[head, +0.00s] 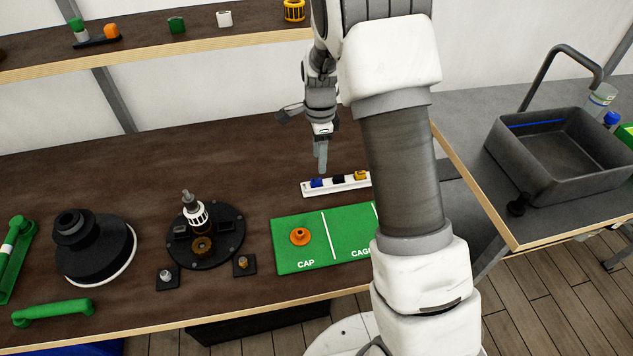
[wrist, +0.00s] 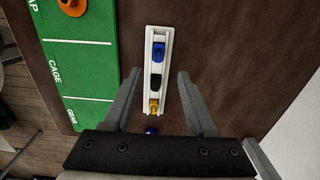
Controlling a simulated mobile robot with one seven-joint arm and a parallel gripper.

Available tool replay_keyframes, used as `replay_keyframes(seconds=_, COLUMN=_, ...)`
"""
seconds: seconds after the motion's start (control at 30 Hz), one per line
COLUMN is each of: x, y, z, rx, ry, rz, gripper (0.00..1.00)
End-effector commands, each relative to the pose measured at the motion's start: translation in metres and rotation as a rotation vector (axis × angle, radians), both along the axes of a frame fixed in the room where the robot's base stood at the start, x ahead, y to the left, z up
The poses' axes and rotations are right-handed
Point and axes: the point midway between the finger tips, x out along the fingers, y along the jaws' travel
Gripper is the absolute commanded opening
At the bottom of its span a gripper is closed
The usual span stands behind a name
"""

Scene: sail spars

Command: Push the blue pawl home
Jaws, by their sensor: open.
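A white tray (head: 343,188) lies on the dark bench and holds a blue piece (head: 317,183), a black piece (head: 338,180) and a yellow piece (head: 361,175) in a row. The wrist view shows the blue piece (wrist: 158,51) at the tray's far end. A second blue object (wrist: 151,130) shows past the yellow end, mostly hidden by my gripper's body. I cannot tell which blue thing is the pawl. My gripper (head: 320,160) is open and empty above the tray; in the wrist view its fingers (wrist: 158,75) stand either side of the tray.
A black round base (head: 225,243) with a white-ringed shaft stands left of the green mat (head: 300,262), which carries an orange cap (head: 300,236). A black drum (head: 90,255) and green handles lie further left. A grey sink (head: 560,150) is at the right.

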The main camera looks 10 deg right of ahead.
Motion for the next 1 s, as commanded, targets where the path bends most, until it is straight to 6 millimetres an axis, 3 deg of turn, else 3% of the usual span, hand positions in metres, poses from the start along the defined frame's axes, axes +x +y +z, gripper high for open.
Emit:
replay_keyframes(seconds=0.27, x=-0.001, y=0.001, z=-0.022, rx=0.001, ry=0.002, rz=0.001, gripper=0.57)
replay_keyframes(seconds=0.6, x=-0.004, y=0.008, z=-0.066, rx=0.000, ry=0.001, rz=0.000, gripper=0.57)
replay_keyframes(seconds=0.87, x=-0.004, y=0.008, z=-0.070, rx=0.000, ry=-0.001, rz=0.001, gripper=0.57)
replay_keyframes(seconds=0.9, x=-0.004, y=0.008, z=-0.070, rx=0.000, ry=-0.001, rz=0.001, gripper=0.56)
replay_keyframes(seconds=1.0, x=-0.004, y=0.008, z=-0.070, rx=0.000, ry=-0.001, rz=0.001, gripper=0.38)
